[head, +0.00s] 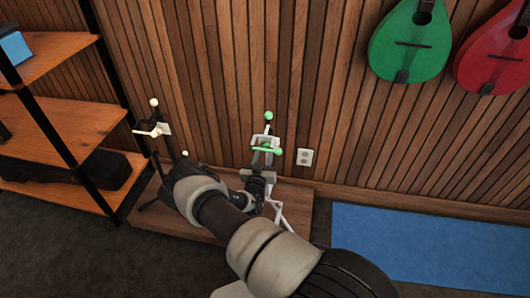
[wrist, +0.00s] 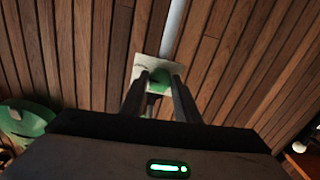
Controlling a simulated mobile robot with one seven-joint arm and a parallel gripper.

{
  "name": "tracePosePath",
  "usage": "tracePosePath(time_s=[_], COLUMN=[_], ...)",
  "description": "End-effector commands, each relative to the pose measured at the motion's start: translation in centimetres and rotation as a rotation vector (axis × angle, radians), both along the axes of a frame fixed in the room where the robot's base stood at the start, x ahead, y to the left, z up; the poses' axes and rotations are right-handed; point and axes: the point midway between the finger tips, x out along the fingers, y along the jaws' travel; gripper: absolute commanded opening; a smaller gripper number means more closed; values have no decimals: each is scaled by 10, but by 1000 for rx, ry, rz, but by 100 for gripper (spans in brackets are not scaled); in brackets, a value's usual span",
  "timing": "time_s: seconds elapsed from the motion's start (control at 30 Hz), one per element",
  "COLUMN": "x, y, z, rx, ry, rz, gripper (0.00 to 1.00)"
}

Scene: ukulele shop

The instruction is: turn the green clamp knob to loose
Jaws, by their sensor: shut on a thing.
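A stand with green knobs (head: 277,152) and a white bracket (head: 265,142) rises in front of the wood wall in the head view. A green ball (head: 268,116) tops its post. My gripper (head: 265,157) reaches up to the bracket from below.
A second stand with white knobs (head: 154,130) stands to the left. A low wooden platform (head: 301,200) lies below. Shelves (head: 50,127) are at far left. Green (head: 411,45) and red (head: 497,55) instruments hang at right. A blue mat (head: 430,245) lies clear.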

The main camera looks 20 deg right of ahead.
Motion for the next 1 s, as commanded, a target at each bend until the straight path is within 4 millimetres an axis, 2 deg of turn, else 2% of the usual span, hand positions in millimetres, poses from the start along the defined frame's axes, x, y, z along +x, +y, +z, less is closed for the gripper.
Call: tracePosePath(time_s=[1.0], x=[-2], y=[-1], z=[0], rx=[-770], ry=[521], rz=[1], gripper=[7])
